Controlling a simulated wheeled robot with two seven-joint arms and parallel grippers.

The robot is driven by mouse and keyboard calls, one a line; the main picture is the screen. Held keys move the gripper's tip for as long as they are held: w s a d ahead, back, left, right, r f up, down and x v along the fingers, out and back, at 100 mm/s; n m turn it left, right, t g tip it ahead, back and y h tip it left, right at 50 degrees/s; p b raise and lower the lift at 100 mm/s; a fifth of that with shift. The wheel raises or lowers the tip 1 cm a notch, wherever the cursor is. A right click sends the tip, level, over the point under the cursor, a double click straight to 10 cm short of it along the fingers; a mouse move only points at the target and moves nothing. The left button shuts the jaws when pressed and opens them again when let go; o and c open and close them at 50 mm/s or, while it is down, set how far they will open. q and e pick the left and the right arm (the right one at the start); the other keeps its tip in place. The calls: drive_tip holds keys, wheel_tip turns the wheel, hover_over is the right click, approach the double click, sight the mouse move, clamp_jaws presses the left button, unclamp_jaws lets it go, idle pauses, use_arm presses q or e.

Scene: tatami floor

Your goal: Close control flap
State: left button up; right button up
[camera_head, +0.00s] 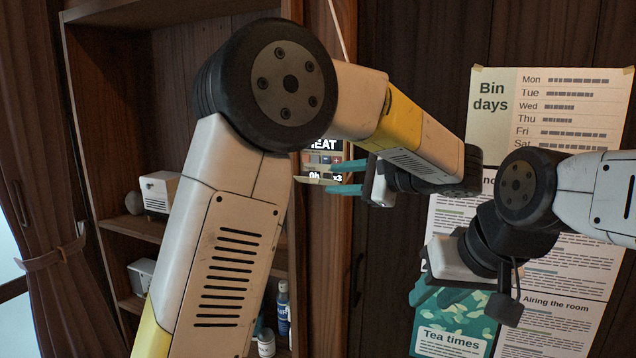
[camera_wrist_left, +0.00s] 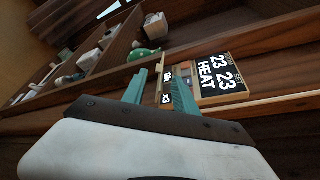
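The control panel (camera_head: 322,145), with "HEAT" on its dark display, is on a wooden post, partly hidden behind my left arm. It also shows in the left wrist view (camera_wrist_left: 217,78), turned sideways. The control flap (camera_head: 308,180) stands out from the panel's lower part as a thin tan edge; in the left wrist view it is a narrow strip (camera_wrist_left: 159,78) between my fingers. My left gripper (camera_head: 345,177) is open, its teal fingers apart on either side of the flap. I cannot tell whether they touch it. My right gripper (camera_head: 445,260) is lower right; its fingers cannot be made out.
Wooden shelves (camera_head: 135,228) with small boxes and bottles stand at the left, beside a brown curtain (camera_head: 60,230). Paper notices (camera_head: 550,110) hang on the dark wall at the right, behind my right arm.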

sight(315, 180)
use_arm(q)
drive_tip(key=x, duration=0.7)
drive_tip(key=shift+w+a, duration=0.1)
drive_tip(key=shift+a, duration=0.2)
clamp_jaws()
